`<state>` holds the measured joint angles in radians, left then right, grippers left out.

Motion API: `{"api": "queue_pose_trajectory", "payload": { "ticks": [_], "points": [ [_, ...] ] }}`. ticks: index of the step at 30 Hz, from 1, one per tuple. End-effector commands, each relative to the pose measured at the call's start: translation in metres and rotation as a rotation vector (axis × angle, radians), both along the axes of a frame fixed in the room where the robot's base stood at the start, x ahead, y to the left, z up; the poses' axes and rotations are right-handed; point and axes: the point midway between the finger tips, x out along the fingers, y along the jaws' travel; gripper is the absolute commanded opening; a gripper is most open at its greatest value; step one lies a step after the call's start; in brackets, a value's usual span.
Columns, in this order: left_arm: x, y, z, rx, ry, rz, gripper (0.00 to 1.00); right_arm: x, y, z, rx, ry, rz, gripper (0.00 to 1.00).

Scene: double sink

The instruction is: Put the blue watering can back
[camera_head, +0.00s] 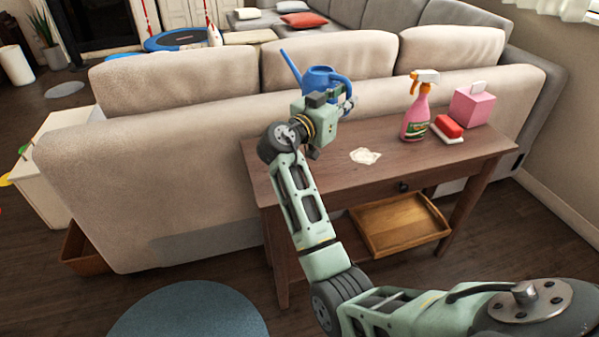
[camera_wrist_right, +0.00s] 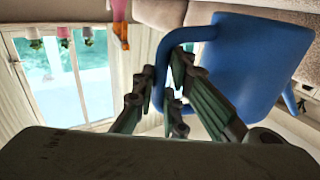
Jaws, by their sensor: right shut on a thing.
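The blue watering can (camera_head: 319,76) is at the left end of the wooden console table, in front of the sofa back. Its long spout points up and to the left. My right gripper (camera_head: 341,101) is at the can, shut on its handle. In the right wrist view the fingers (camera_wrist_right: 178,98) close around the blue handle, and the can's body (camera_wrist_right: 258,62) fills the upper right. I cannot tell whether the can's base touches the tabletop, because the gripper hides it. My left gripper is not in view.
The console table (camera_head: 320,165) holds a crumpled white cloth (camera_head: 366,156), a pink spray bottle (camera_head: 416,112), a red and white sponge (camera_head: 448,128) and a pink tissue box (camera_head: 472,104). A wooden tray (camera_head: 400,240) sits on the lower shelf. The beige sofa (camera_head: 180,130) stands behind.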

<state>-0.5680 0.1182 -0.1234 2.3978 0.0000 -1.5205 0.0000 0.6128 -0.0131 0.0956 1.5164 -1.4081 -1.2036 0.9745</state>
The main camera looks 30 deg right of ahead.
Motion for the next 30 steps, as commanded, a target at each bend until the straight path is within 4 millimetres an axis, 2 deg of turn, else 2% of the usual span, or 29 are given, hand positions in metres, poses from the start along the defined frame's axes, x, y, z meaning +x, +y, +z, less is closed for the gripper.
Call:
{"api": "queue_pose_trajectory", "payload": {
  "ticks": [5,8,21,25,30],
  "points": [
    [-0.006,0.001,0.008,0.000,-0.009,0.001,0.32,0.006,0.001,-0.005,-0.003,-0.006,-0.025,0.00],
    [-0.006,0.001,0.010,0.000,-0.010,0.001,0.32,0.003,0.012,-0.012,-0.003,-0.003,-0.026,0.00],
    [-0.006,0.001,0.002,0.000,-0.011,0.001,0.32,-0.023,0.096,-0.064,-0.002,-0.005,-0.026,0.00],
    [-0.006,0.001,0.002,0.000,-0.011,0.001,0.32,-0.027,0.108,-0.071,-0.003,-0.005,-0.026,0.00],
    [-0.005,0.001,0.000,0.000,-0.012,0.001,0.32,-0.028,0.110,-0.078,-0.003,-0.005,-0.027,0.00]
  ]
}}
